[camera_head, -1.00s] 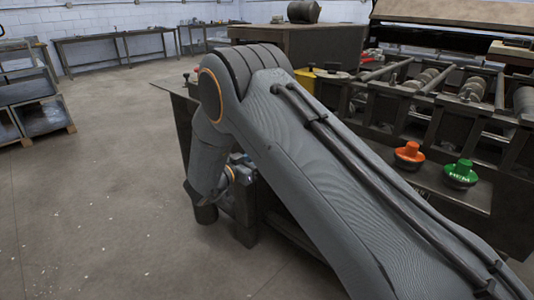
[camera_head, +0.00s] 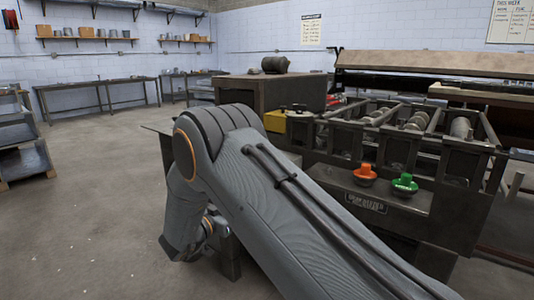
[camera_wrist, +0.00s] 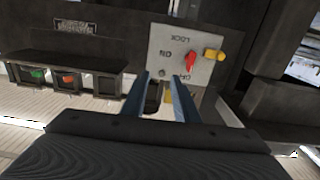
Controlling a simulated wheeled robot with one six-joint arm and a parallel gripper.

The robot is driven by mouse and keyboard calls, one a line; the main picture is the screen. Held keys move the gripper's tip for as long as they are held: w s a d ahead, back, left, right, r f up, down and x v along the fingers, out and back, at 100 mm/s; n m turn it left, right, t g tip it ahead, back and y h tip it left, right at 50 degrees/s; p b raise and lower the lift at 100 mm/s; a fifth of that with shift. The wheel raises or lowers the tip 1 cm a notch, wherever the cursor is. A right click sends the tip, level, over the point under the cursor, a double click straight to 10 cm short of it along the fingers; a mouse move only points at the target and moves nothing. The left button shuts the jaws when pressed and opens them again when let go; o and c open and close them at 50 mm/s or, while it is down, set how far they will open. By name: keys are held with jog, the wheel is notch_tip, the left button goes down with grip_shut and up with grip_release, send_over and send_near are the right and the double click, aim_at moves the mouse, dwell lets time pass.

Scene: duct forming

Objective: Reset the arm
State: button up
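My arm (camera_head: 270,190) fills the middle of the head view, bent at the elbow with the forearm pointing down. My gripper is hidden there behind my arm and the machine's edge. In the wrist view my gripper (camera_wrist: 160,78) shows two blue-grey fingers apart with nothing between them. Past the fingertips is a pale switch plate (camera_wrist: 190,50) with a red knob (camera_wrist: 190,59) and a yellow piece (camera_wrist: 214,54). Its words LOCK, ON and OFF appear upside down. I cannot tell whether the fingers touch the plate.
The dark forming machine (camera_head: 400,140) stands at the right, with an orange button (camera_head: 366,175) and a green button (camera_head: 405,185) on its front ledge. A dark cabinet (camera_head: 245,100) stands behind my elbow. Open floor (camera_head: 90,200) lies at the left, with a shelf rack (camera_head: 22,145) at the edge.

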jog(key=w+d+r+n+y+p, duration=0.3)
jog(key=w+d+r+y, duration=0.1)
jog(key=r+y, duration=0.25)
jog(key=s+d+r+n+g+y+p, duration=0.2)
jog(key=s+d+r+y, duration=0.1)
jog(key=s+d+y, duration=0.15)
jog(key=s+d+g+p, duration=0.1)
jog(key=s+d+g, duration=0.3)
jog(key=s, duration=0.9)
jog(key=s+d+r+n+g+p, duration=0.1)
jog(key=s+d+g, duration=0.3)
jog(key=s+d, duration=0.4)
jog(key=s+d+r+n+g+p, duration=0.1)
jog(key=s+d+g+p, duration=0.2)
jog(key=s, duration=1.6)
jog(key=d+g, duration=0.1)
jog(key=d, duration=0.3)
jog(key=shift+s, duration=0.2)
